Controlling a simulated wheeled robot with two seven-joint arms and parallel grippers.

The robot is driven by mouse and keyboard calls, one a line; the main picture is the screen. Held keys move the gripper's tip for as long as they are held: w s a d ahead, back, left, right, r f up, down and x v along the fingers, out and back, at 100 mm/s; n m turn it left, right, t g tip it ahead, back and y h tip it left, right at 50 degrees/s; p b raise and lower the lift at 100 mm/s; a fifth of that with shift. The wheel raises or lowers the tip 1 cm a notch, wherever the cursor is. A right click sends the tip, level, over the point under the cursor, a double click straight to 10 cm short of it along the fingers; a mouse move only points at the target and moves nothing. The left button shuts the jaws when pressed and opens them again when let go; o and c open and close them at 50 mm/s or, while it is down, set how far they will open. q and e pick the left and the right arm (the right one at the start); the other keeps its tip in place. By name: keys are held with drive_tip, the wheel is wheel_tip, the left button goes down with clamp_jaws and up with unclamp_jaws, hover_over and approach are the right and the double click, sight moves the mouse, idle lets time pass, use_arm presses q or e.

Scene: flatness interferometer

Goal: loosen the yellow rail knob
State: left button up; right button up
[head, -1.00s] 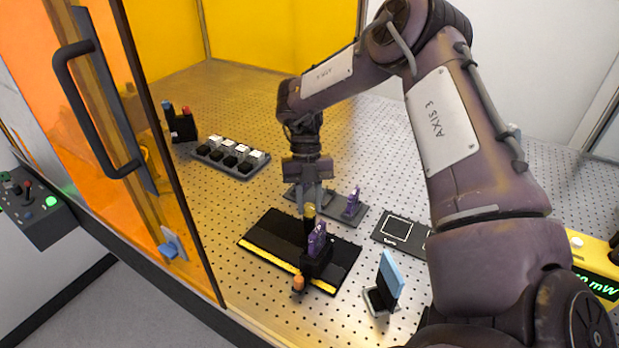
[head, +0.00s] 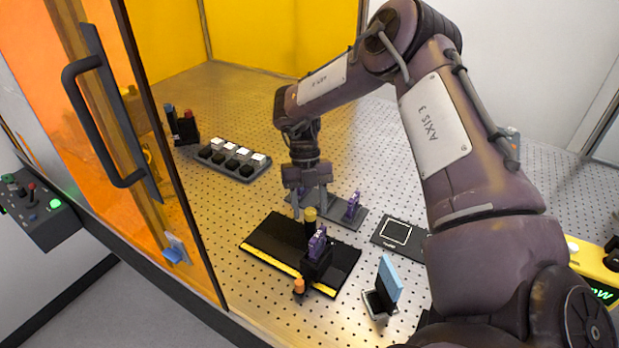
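The yellow rail knob (head: 310,214) is a dull yellow cap on a dark upright post. It stands by the purple-topped mount (head: 317,243) on the black rail plate (head: 275,237), which has a yellow stripe along its front edge. My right gripper (head: 309,206) points down over the knob. Its two fingers are spread, with a finger on each side of the knob's top in this view. I cannot tell whether a finger touches it. My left gripper is not in view.
A small orange knob (head: 299,286) stands at the plate's front edge. A blue tilted plate (head: 390,279) stands to the right. A second purple mount (head: 352,205) is behind. A tray of black and white blocks (head: 234,159) lies back left. The orange door (head: 165,150) borders the left.

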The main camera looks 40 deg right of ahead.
drive_tip(key=shift+w+d+r, duration=0.1)
drive_tip(key=shift+w+r, duration=0.1)
drive_tip(key=shift+r, duration=0.25)
drive_tip(key=p+v, duration=0.2)
drive_tip(key=v, duration=0.4)
drive_tip(key=shift+r+p, duration=0.35)
drive_tip(key=shift+p, duration=0.05)
drive_tip(key=shift+w+d, duration=0.1)
